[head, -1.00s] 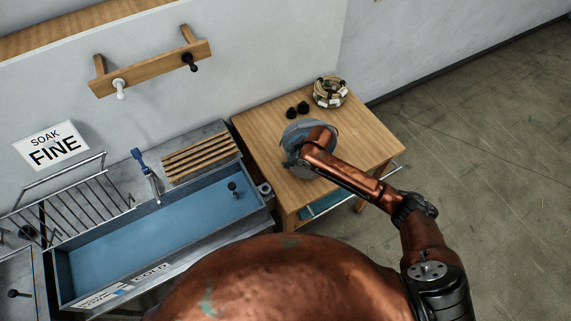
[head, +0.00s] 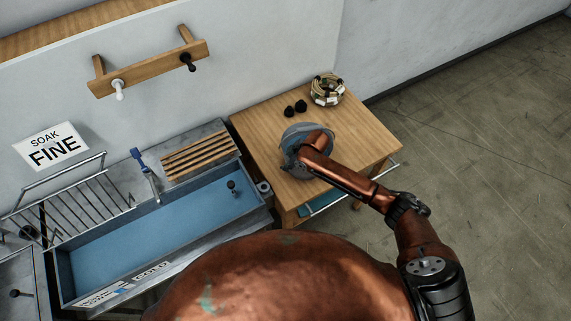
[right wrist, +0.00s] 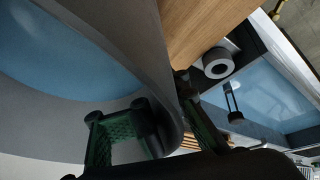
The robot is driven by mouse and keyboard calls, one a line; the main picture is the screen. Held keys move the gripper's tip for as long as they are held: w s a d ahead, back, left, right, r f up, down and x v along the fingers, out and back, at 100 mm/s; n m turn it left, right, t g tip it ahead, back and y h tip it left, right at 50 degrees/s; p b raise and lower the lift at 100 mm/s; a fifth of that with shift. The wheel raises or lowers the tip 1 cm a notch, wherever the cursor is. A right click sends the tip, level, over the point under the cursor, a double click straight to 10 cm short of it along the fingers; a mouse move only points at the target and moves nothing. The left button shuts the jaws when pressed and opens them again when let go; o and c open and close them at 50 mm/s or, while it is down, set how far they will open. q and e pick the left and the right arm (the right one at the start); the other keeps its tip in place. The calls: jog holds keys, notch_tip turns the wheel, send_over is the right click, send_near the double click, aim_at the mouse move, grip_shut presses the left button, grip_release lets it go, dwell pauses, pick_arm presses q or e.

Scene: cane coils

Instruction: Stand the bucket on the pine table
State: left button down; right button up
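The grey bucket (head: 293,138), pale blue inside, is over the middle of the pine table (head: 262,128). My right arm hides part of it, and I cannot tell whether its base touches the tabletop. My right gripper (head: 296,166) is at the bucket's near left side. In the right wrist view the bucket's wall (right wrist: 135,40) runs between the fingers of the gripper (right wrist: 165,115), one inside and one outside, and they look shut on it. The table's wood also shows there (right wrist: 195,25). My left gripper is out of view.
A cane coil (head: 327,90) and two small dark objects (head: 296,108) sit at the table's back. A blue sink basin (head: 150,235) with a slatted wooden rack (head: 200,155) stands to the left. The table's right part is clear.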

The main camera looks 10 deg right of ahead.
jog(key=o, duration=0.9)
jog(key=shift+a, duration=0.15)
jog(key=shift+c, duration=0.2)
jog(key=v, duration=1.2)
jog(key=shift+b, duration=0.35)
